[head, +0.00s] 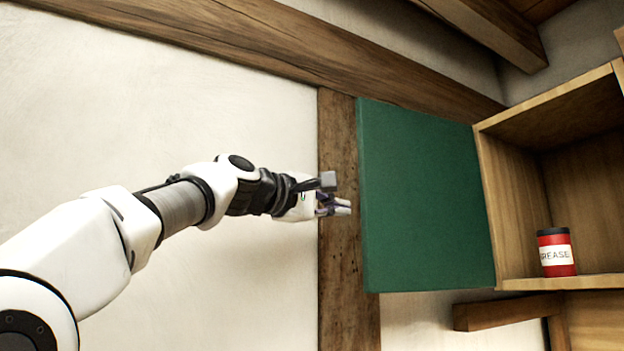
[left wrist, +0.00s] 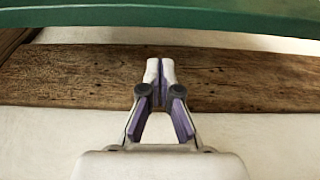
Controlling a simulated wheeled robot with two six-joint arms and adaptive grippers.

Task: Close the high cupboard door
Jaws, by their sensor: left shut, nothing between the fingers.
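The high cupboard door (head: 428,195) is a flat green panel in the head view. It stands open, swung out to the left of the wooden cupboard (head: 510,200), whose inside shows. My left gripper (head: 345,206) is shut and empty, just left of the door's free edge in the picture. In the left wrist view the gripper's fingertips (left wrist: 161,64) are together, and the green door (left wrist: 160,14) crosses the top of the picture. A gap shows between fingertips and door there. My right gripper is not in view.
A red grease can (head: 556,252) with a black lid stands on the cupboard's bottom board. A wooden post (head: 347,270) runs up the pale wall behind the gripper. A wooden bracket (head: 508,312) sticks out below the cupboard. Ceiling beams cross above.

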